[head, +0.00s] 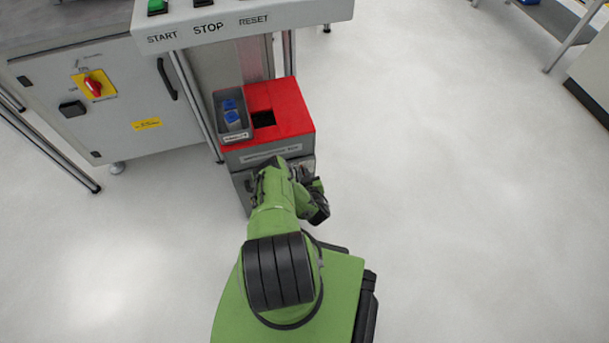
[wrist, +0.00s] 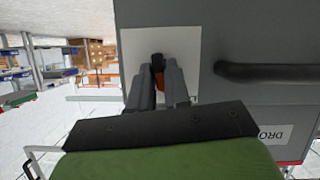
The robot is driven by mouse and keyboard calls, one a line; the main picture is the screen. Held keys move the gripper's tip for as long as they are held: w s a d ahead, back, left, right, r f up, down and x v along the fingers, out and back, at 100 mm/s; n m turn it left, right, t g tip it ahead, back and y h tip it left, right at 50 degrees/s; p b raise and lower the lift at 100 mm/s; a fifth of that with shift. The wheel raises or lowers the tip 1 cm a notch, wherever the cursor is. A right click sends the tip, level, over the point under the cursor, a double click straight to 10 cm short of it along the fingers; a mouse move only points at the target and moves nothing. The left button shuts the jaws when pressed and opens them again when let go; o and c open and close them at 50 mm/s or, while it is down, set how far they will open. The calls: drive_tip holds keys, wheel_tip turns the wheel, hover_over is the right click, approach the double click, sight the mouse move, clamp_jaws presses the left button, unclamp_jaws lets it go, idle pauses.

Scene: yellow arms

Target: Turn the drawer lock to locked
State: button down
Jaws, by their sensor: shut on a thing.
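In the wrist view the drawer lock (wrist: 157,62) is a small dark knob on a white plate (wrist: 188,46) on the grey drawer front (wrist: 230,30). My gripper (wrist: 156,72) is shut on the knob, with one grey finger on each side. A bit of orange-red shows between and beside the fingers; I cannot tell whether it is part of the lock or a mark on the plate. The fingers hide much of the lock, so its setting cannot be read. In the head view my arm covers the lock and the drawer front below the red-topped cabinet (head: 290,100).
A black bar handle (wrist: 265,72) is right of the lock in the wrist view, with an upside-down label (wrist: 272,134) near it. A grey bin (head: 233,118) with blue items sits on the cabinet. A machine with a red switch (head: 93,86) stands left.

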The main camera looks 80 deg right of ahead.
drive_tip(key=n+g+h, duration=0.1)
drive_tip(key=n, duration=0.2)
drive_tip(key=shift+w+g, duration=0.15)
drive_tip(key=shift+g, duration=0.15)
drive_tip(key=shift+w+a+f+n+g+h, duration=0.1)
drive_tip(key=shift+n+g+h, duration=0.45)
drive_tip(key=shift+n, duration=0.45)
drive_tip(key=c, duration=1.2)
unclamp_jaws()
drive_tip(key=shift+o, duration=0.2)
